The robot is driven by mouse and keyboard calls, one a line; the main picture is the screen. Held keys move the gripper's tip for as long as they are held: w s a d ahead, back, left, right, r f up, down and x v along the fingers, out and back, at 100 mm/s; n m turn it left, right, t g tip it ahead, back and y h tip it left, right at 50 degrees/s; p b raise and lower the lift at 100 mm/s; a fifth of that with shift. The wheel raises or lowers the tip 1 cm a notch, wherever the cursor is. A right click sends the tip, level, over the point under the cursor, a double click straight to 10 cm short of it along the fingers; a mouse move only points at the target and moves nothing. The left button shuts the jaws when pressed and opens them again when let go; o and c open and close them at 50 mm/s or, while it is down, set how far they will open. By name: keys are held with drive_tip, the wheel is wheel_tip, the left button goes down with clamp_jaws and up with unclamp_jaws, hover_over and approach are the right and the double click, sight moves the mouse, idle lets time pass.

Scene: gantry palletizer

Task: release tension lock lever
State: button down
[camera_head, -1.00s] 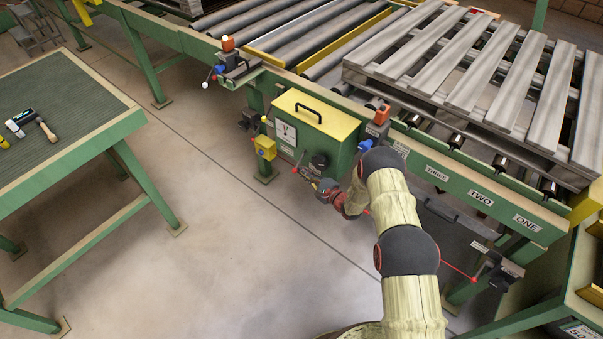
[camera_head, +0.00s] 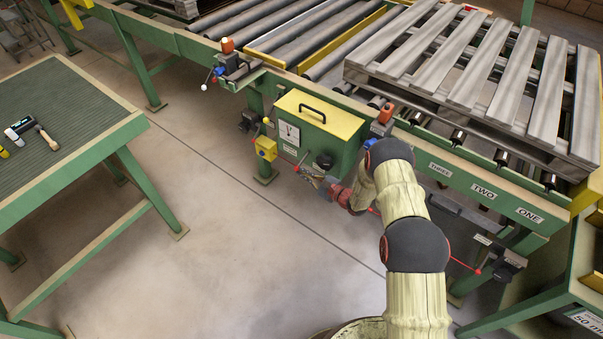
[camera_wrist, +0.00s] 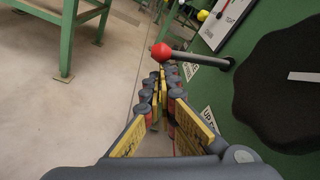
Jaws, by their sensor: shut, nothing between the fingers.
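The lever is a dark rod with a red ball knob (camera_wrist: 160,52), sticking out from the green panel of the machine box (camera_wrist: 222,38). In the head view the red knob (camera_head: 297,168) shows at the lower left of the green box with the yellow lid (camera_head: 318,118). My gripper (camera_wrist: 163,75) is shut and empty, its yellow-padded fingers pointing at the lever. The knob appears just beyond the fingertips; I cannot tell whether they touch. In the head view my gripper (camera_head: 315,178) is small, close to the box's front.
A large black knob (camera_wrist: 285,90) sits on the panel right of my fingers. A green-framed table (camera_head: 75,140) with tools stands left. Roller conveyor and pallet (camera_head: 480,75) lie behind. The floor between is clear.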

sight(301, 163)
drive_tip(key=shift+s+a+r+m+g+y+p, duration=0.2)
drive_tip(key=shift+r+m, duration=0.55)
drive_tip(key=shift+r, duration=0.55)
drive_tip(key=shift+s+a+r+m+g+p, duration=0.15)
drive_tip(key=shift+r+m+p, duration=0.15)
drive_tip(key=shift+r+m, duration=0.7)
drive_tip(key=shift+s+a+r+m+g+y+p, duration=0.2)
drive_tip(key=shift+r+m, duration=0.25)
drive_tip(key=shift+r, duration=1.15)
drive_tip(key=shift+w+d+r, duration=0.1)
drive_tip(key=shift+d+r, duration=0.05)
drive_tip(key=shift+d, duration=0.1)
